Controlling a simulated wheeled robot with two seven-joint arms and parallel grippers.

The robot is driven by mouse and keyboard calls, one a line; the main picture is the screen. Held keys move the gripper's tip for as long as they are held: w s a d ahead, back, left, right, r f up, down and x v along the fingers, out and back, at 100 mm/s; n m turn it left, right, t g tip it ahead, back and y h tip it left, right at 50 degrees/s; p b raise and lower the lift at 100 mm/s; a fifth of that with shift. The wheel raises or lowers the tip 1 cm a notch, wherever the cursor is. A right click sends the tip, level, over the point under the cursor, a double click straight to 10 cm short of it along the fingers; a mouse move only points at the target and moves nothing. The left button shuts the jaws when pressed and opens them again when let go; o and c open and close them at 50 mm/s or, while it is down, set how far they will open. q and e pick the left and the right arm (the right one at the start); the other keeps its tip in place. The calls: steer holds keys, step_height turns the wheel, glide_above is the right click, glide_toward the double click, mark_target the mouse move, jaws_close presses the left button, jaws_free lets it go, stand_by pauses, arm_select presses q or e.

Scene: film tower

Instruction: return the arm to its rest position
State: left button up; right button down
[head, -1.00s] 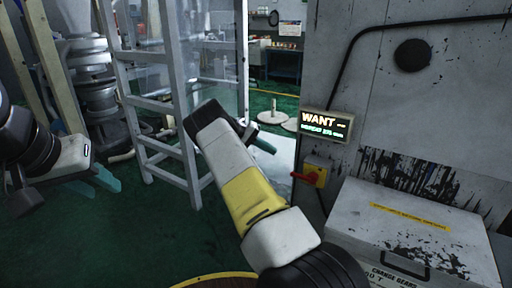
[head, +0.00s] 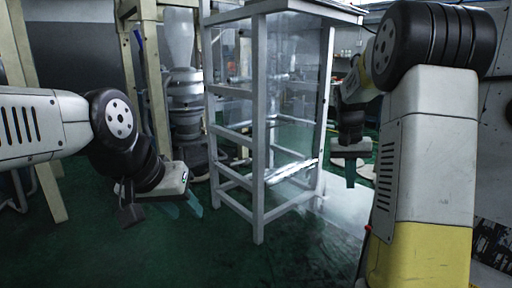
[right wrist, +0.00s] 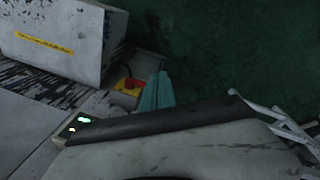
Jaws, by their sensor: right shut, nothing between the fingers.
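My right arm stands bent at the right of the head view, its black joint high up and its white and yellow link below. My right gripper (head: 350,174) points down beside the grey metal frame (head: 259,150). Its teal fingers are together with nothing between them; they also show in the right wrist view (right wrist: 157,92). My left gripper (head: 182,206) is at the left, low over the green floor, with its two teal fingers apart and empty.
The metal frame with clear panels stands between my grippers. In the right wrist view are a red switch on a yellow box (right wrist: 128,87), a pale chest with a yellow strip (right wrist: 62,42) and a small lit display (right wrist: 78,124). Green floor (head: 215,255) is clear in front.

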steer(key=s+a+r+n+t+y, duration=0.2)
steer(key=s+a, duration=0.5)
steer(key=s, duration=0.4)
steer(key=s+a+r+n+t+y, duration=0.1)
steer(key=s+a+r+t, duration=0.3)
steer(key=s, duration=0.8)
steer(key=a+n, duration=0.1)
steer(key=a, duration=0.1)
steer(key=shift+a+r+y, duration=0.15)
steer(key=shift+a+y, duration=0.25)
steer(key=shift+d, duration=0.1)
